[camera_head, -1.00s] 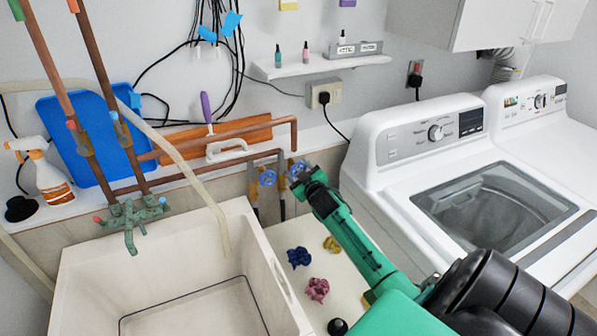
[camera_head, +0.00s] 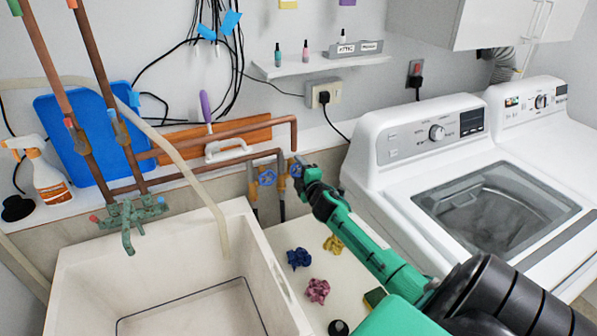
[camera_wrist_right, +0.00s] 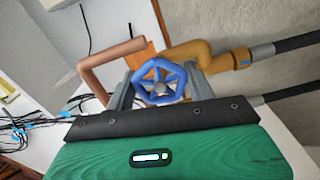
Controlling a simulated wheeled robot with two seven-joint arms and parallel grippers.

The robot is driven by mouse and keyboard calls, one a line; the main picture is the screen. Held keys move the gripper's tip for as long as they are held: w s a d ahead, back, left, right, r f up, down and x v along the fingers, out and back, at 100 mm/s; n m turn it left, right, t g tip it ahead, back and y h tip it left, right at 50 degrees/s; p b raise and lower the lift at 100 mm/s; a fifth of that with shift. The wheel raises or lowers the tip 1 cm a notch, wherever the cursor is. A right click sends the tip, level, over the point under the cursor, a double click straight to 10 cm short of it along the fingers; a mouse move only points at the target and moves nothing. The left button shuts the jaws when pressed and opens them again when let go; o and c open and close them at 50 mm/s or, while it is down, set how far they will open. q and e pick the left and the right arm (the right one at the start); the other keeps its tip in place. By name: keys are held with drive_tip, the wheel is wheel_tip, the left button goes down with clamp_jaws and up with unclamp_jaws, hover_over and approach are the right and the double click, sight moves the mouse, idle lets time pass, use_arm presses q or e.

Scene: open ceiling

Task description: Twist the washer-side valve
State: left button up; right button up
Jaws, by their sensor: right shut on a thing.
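The washer-side valve is a blue handwheel (camera_head: 296,170) on the pipes between the sink and the washer. In the wrist view the blue handwheel (camera_wrist_right: 160,82) sits between my right gripper's two grey fingers, which are shut on it. My right gripper (camera_head: 302,177) reaches it from the lower right and hides part of it. A second blue handwheel (camera_head: 267,177) is just left of it, apart from the gripper. My left gripper is not in view.
The washer (camera_head: 400,150) stands close to the right of my arm. The sink (camera_head: 75,262) is at the lower left, with a green faucet (camera_head: 130,215). Crumpled blue, pink and yellow pieces lie on the white surface below my gripper. Copper pipes (camera_head: 235,133) run along the wall.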

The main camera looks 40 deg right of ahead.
drive_tip(key=shift+n, duration=0.8)
drive_tip(key=o, duration=1)
drive_tip(key=shift+c, duration=0.2)
drive_tip(key=shift+s, duration=0.1)
drive_tip(key=b+v, duration=0.2)
drive_tip(key=v, duration=1.1)
drive_tip(key=shift+s+b, duration=0.3)
drive_tip(key=shift+b, duration=0.1)
drive_tip(key=shift+a, duration=0.1)
